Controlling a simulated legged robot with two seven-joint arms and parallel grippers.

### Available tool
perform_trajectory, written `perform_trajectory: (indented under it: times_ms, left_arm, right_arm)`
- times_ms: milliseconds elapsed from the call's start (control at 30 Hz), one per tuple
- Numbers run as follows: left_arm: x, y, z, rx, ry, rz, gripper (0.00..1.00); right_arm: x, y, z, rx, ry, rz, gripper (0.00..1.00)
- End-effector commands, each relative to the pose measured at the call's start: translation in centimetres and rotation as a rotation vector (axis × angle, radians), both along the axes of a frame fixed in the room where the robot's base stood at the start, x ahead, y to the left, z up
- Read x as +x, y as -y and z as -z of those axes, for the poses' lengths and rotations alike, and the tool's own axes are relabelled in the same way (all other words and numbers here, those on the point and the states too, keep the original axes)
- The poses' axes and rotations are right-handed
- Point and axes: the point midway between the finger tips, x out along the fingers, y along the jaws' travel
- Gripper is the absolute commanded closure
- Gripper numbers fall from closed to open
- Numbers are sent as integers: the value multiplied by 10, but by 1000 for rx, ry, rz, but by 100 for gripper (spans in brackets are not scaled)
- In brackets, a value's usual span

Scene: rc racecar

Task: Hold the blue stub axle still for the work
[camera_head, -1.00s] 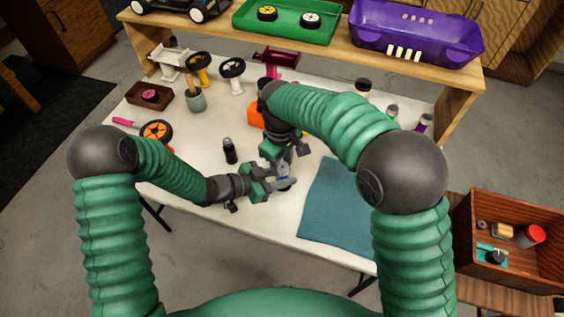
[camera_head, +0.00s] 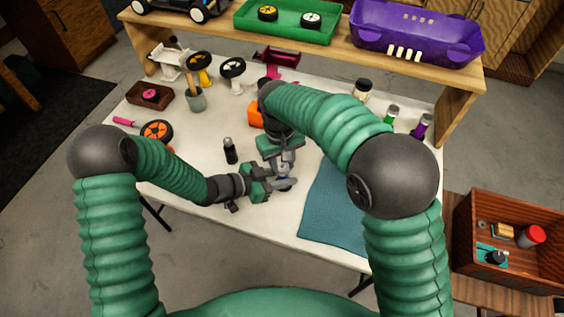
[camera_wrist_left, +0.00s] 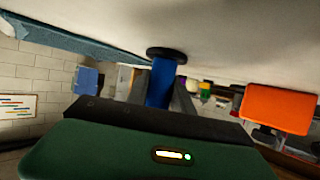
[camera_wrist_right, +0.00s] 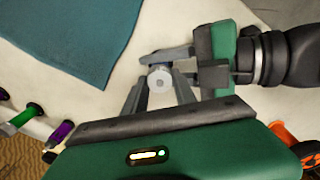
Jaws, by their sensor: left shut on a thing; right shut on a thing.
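The blue stub axle (camera_wrist_left: 162,84) stands between the fingers of my left gripper (camera_wrist_left: 164,98) in the left wrist view, with a black disc (camera_wrist_left: 167,53) at its end by the table. My left gripper also shows in the head view (camera_head: 282,184), shut on the axle low over the table's front part. My right gripper (camera_wrist_right: 160,92) comes down from above and is shut on a pale grey round part (camera_wrist_right: 158,79) with a small centre hole, right at the left gripper's fingertips. The fingers hide most of the axle in the head view (camera_head: 284,182).
A teal mat (camera_head: 335,212) lies just right of the grippers. A black bottle (camera_head: 230,151) stands to their left, and an orange block (camera_head: 256,115) lies behind. A wooden box (camera_head: 460,240) is at the right.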

Motion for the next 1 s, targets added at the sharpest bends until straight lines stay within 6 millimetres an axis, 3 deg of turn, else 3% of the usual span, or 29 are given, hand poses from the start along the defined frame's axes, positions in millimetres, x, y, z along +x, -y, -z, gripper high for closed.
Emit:
perform_trajectory:
  times_ms: [233, 267, 400, 767, 867, 1000]
  left_arm:
    - [-4, 4, 1, -2, -3, 11, 100]
    - [-4, 4, 1, -2, -3, 11, 100]
    - [-3, 2, 1, -1, -3, 7, 100]
    - [-1, 0, 1, 0, -2, 1, 100]
    - [0, 0, 1, 1, -1, 1, 100]
    - [0, 0, 1, 2, -1, 0, 100]
  right_arm:
    - [3, -2, -2, 6, 11, -2, 100]
    - [3, -2, -2, 6, 10, -2, 64]
    - [2, -2, -1, 5, 8, -2, 45]
    - [1, -1, -5, 2, 4, -2, 45]
    - [1, -2, -21, 3, 7, -2, 45]
    - [0, -3, -56, 4, 8, -2, 45]
